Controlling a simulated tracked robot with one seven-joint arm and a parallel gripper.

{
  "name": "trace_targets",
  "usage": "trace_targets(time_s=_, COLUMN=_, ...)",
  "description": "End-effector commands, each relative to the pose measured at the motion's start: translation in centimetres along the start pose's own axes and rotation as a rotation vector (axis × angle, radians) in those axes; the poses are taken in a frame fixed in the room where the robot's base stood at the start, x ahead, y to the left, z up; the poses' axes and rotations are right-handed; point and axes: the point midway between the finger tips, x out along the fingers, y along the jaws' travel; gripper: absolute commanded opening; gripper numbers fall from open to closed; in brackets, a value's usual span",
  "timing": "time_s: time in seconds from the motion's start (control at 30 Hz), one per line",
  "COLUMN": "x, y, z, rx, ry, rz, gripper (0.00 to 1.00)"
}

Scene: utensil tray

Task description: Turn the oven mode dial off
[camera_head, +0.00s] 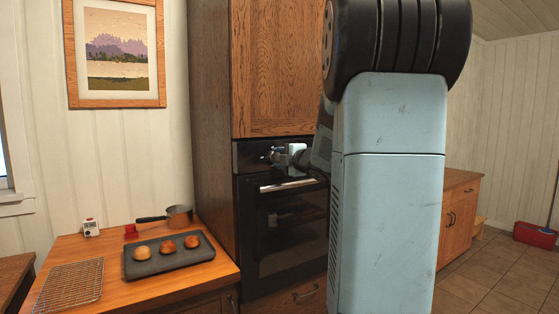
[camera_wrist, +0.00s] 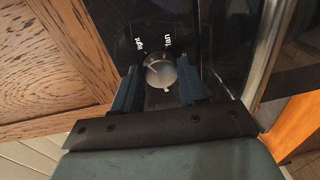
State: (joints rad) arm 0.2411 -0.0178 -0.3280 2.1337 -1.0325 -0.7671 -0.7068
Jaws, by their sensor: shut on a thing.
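The oven mode dial (camera_wrist: 160,71) is a round silver knob on the oven's black control panel (camera_wrist: 210,25). In the wrist view the labels "light" and "fan" show on the panel around it. My gripper (camera_wrist: 160,78) has one finger on each side of the dial and is shut on it. In the head view my gripper (camera_head: 290,153) is at the control panel, and my arm hides the panel's right part. The oven (camera_head: 290,228) has a black glass door that looks closed, with a silver handle (camera_head: 288,185) just below the panel.
A wooden counter (camera_head: 120,292) at the left bears a dark tray (camera_head: 135,268) with three buns, a wire rack (camera_head: 70,284), a saucepan (camera_head: 179,215) and a small white timer (camera_head: 91,228). Wooden cabinet panels surround the oven. My arm fills much of the head view's right half.

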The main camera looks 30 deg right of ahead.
Motion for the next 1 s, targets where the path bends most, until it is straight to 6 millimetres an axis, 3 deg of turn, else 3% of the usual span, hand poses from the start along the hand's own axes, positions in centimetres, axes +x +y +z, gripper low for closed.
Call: trace_targets(time_s=1.0, x=0.06, y=-0.32, z=-0.47, rx=-0.889, ry=-0.055, rz=-0.040, gripper=0.12)
